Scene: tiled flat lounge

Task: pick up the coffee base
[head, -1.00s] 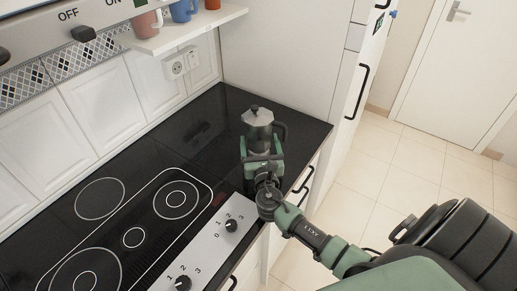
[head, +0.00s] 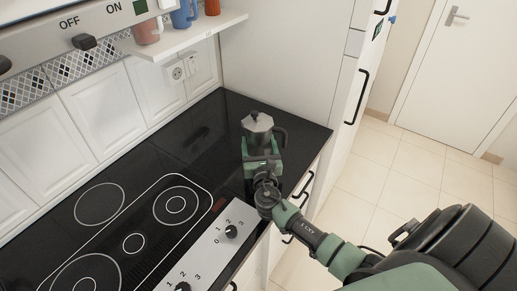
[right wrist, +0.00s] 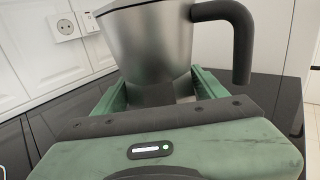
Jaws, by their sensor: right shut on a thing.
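A grey metal moka pot (head: 258,134) with a dark handle stands upright over the black counter, right of the cooktop. It also shows in the right wrist view (right wrist: 150,45), cut off at the top. My right gripper (head: 262,158) is shut around the pot's lower part, the coffee base, with a green finger on each side. In the right wrist view the gripper (right wrist: 155,92) hides most of the base behind its body. I cannot tell whether the base touches the counter. My left gripper is not in view.
The black cooktop (head: 133,243) with ring markings and a knob panel (head: 231,230) lies to the left. A shelf (head: 190,36) with mugs hangs above. A white tall cabinet stands behind. The counter (head: 205,140) behind the pot is clear.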

